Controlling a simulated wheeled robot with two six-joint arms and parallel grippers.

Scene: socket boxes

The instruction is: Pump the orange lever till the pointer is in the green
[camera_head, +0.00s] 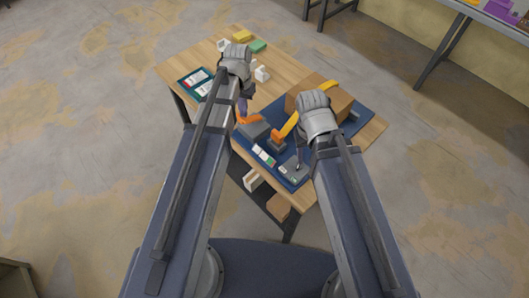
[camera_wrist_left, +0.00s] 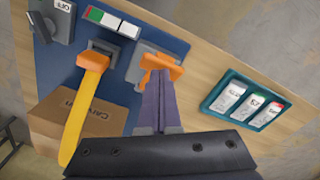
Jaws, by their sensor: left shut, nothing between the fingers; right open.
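The orange lever (camera_head: 250,118) sits on a grey block on the blue board. In the left wrist view the lever (camera_wrist_left: 162,66) is right at my left fingertips; I cannot tell whether they touch. My left gripper (camera_head: 243,104) is shut and empty; its fingers also show in the wrist view (camera_wrist_left: 159,75). A strip gauge (camera_head: 263,155) with green, white and red parts lies on the board and also shows in the wrist view (camera_wrist_left: 112,21); its pointer is too small to read. My right gripper (camera_head: 299,160) is open above a grey switch box (camera_head: 292,172).
A longer yellow-orange lever (camera_wrist_left: 84,105) stands beside the orange one, close to a cardboard box (camera_wrist_left: 75,125). A teal tray (camera_wrist_left: 213,103) with several labelled pieces lies on the wooden table (camera_head: 372,130). Yellow, green and white blocks lie at the far side.

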